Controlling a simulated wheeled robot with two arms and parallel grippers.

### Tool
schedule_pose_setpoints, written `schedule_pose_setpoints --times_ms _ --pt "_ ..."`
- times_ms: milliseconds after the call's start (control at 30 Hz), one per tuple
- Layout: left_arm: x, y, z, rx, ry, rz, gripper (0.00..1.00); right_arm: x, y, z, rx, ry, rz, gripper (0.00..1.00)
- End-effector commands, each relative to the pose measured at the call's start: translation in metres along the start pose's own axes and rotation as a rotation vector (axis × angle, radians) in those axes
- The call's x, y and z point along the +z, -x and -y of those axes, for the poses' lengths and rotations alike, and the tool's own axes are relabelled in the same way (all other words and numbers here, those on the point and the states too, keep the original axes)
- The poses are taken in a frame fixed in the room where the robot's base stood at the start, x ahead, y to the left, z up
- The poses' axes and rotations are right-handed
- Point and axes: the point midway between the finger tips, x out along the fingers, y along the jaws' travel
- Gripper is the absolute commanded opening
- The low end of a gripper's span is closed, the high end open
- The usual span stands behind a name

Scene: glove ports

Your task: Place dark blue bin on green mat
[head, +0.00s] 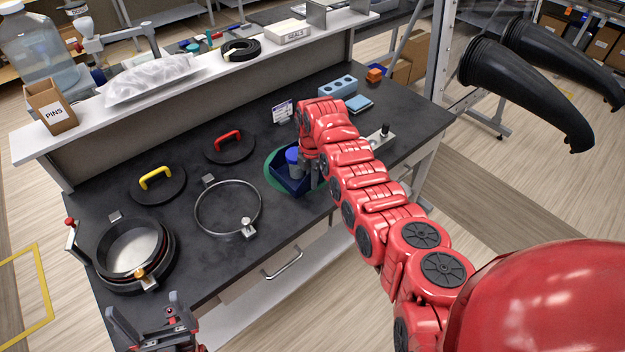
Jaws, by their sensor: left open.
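The dark blue bin (284,183) is near the front edge of the dark worktop. A green round mat (270,168) shows around the bin's left and back sides; the bin overlaps it, and I cannot tell whether it rests flat on it. A blue-capped item (293,156) stands in the bin. My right gripper (313,178) points down at the bin's right side; its fingers are partly hidden, so I cannot tell whether it grips the wall. My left gripper (150,318) is open and empty, low at the left, in front of the worktop.
A metal ring (228,208) lies left of the bin. A round port (130,250) and lids with a yellow handle (156,178) and a red handle (228,142) are further left. A blue block with holes (338,87) is behind. Black gloves (525,88) hang at right.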

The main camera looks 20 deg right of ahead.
Motion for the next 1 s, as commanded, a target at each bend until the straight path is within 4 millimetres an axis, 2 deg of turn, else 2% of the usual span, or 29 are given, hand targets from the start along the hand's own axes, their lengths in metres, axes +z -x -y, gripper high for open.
schedule_pose_setpoints --times_ms 33,133,167,400,567,733,900,1000 --pt "0.000 0.000 0.000 0.000 0.000 0.000 1.00 0.000 0.000 0.000 0.000 0.000 0.000 0.12" --pt "0.000 0.000 0.000 0.000 0.000 0.000 1.00 0.000 0.000 0.000 0.000 0.000 0.000 0.30" --pt "0.000 0.000 0.000 0.000 0.000 0.000 1.00 0.000 0.000 0.000 0.000 0.000 0.000 0.34" --pt "0.000 0.000 0.000 0.000 0.000 0.000 1.00 0.000 0.000 0.000 0.000 0.000 0.000 0.34" --pt "0.000 0.002 0.000 0.000 0.000 0.000 1.00 0.001 0.007 -0.001 0.003 0.000 0.002 0.34" --pt "0.002 0.013 -0.001 0.000 0.000 0.000 1.00 0.002 0.034 -0.001 0.007 -0.003 0.004 0.34" --pt "0.005 0.028 -0.001 0.000 0.000 0.000 1.00 0.001 0.079 -0.002 0.007 0.000 0.004 0.34" --pt "0.005 0.030 -0.002 0.000 0.000 0.000 1.00 0.002 0.100 0.000 0.003 -0.001 0.002 0.34"
